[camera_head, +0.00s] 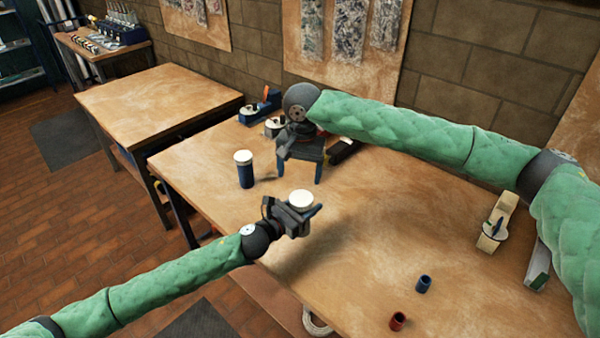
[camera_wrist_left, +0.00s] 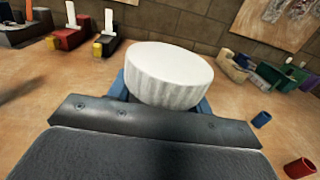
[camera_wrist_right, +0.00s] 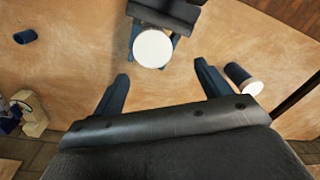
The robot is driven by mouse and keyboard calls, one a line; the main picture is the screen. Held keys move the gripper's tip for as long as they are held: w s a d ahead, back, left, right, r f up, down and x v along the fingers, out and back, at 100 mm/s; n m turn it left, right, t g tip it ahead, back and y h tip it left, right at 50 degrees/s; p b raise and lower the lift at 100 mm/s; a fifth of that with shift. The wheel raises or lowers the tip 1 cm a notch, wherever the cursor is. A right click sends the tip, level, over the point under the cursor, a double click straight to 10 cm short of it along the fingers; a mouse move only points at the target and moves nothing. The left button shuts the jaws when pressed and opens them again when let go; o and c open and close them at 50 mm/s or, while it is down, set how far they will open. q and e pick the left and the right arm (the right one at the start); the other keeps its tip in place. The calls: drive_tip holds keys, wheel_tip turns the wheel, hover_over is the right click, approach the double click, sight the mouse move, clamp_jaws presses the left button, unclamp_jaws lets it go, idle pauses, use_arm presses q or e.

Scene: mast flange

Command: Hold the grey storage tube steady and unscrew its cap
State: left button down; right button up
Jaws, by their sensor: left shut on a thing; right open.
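My left gripper (camera_head: 308,214) is shut on a capped tube and holds it upright above the table's near edge. Its round white ridged cap (camera_wrist_left: 168,74) sticks up between the fingers; it also shows in the head view (camera_head: 300,198) and the right wrist view (camera_wrist_right: 153,48). The tube's body is hidden by the gripper, so I cannot tell its colour. My right gripper (camera_head: 299,170) is open and empty, farther back over the table. In the right wrist view its two fingers (camera_wrist_right: 161,74) stand wide apart, with the cap beyond them, not touched.
A dark blue tube with a white lid (camera_head: 245,172) stands on the table (camera_head: 375,235) left of my grippers. A small blue cup (camera_head: 424,284) and a red cup (camera_head: 398,321) are at the front right. A tape dispenser (camera_head: 497,222) is at the right. The table's middle is clear.

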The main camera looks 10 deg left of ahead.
sight(301, 197)
drive_tip(key=shift+s+d+f+m+h, duration=0.2)
drive_tip(key=shift+s+m+h, duration=0.1)
drive_tip(key=shift+m, duration=0.2)
drive_tip(key=shift+f, duration=3.95)
drive_tip(key=c, duration=0.9)
drive_tip(key=o, duration=1)
drive_tip(key=shift+r, duration=0.1)
drive_tip(key=shift+w+r, duration=0.1)
drive_tip(key=shift+r, duration=3.6)
drive_tip(key=shift+c, duration=0.5)
drive_tip(key=shift+d+f, duration=0.1)
drive_tip(key=shift+f, duration=3.7)
